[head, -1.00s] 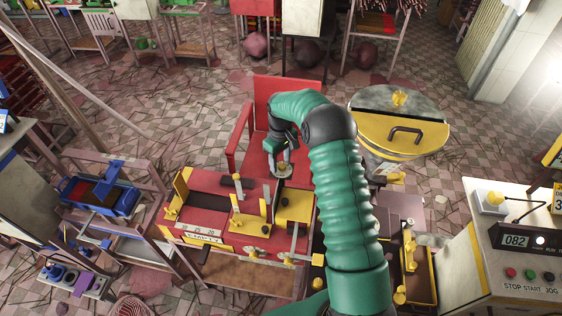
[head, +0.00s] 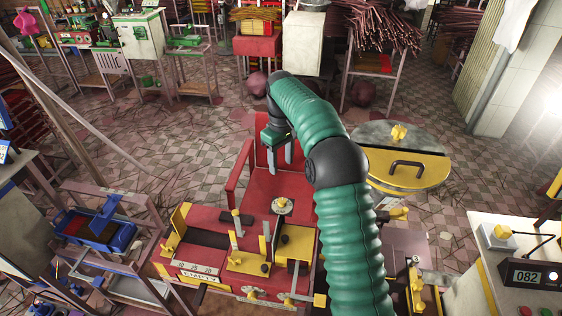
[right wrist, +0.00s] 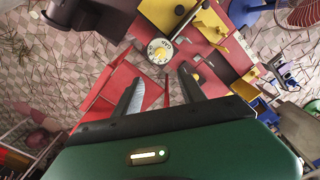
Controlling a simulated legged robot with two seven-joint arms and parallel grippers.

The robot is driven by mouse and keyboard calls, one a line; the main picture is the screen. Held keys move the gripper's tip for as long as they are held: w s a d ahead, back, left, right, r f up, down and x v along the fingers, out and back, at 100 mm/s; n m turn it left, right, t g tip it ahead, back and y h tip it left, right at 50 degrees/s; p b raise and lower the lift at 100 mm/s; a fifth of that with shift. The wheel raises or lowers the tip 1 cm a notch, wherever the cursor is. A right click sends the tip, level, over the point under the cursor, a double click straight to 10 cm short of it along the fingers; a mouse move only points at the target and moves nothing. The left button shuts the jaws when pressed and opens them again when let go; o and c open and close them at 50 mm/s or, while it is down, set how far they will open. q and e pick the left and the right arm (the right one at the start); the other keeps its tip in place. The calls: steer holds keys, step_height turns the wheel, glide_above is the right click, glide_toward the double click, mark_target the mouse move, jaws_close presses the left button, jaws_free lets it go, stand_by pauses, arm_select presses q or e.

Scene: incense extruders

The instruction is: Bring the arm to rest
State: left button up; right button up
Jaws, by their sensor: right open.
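My right gripper (head: 281,164) is open and empty, its fingers pointing down in front of the red chair (head: 262,183). In the right wrist view the two fingers (right wrist: 162,88) are spread apart with nothing between them. A round pale dial with a yellow knob (head: 282,205) sits at the back of the red machine (head: 212,218), below and apart from my gripper. The dial also shows in the right wrist view (right wrist: 160,51), beyond the fingertips. My left gripper is not in view.
A yellow-fronted drum with a grey lid (head: 405,165) stands right of my green arm. A control box reading 082 (head: 528,275) is at the lower right. A blue machine (head: 100,230) stands on a frame at left. Tiled floor (head: 190,140) lies open behind.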

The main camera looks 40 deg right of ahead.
steer(key=shift+r, duration=0.1)
stand_by(0.3)
steer(key=s+a+f+t+b, duration=0.1)
steer(key=s+a+f, duration=0.15)
steer(key=a, duration=0.45)
steer(key=s+a+f+b, duration=0.1)
steer(key=a+f, duration=0.2)
steer(key=a, duration=0.5)
steer(key=s+a+f, duration=0.4)
steer(key=s+a, duration=0.1)
steer(key=s, duration=0.3)
steer(key=s+a+f+t, duration=0.1)
steer(key=s+a+f, duration=0.2)
steer(key=s+a, duration=0.2)
steer(key=shift+s+a+f+m+t+b, duration=0.3)
steer(key=shift+s+a+f, duration=0.1)
steer(key=shift+s, duration=1.2)
steer(key=shift+w+d, duration=0.1)
steer(key=shift+d, duration=0.15)
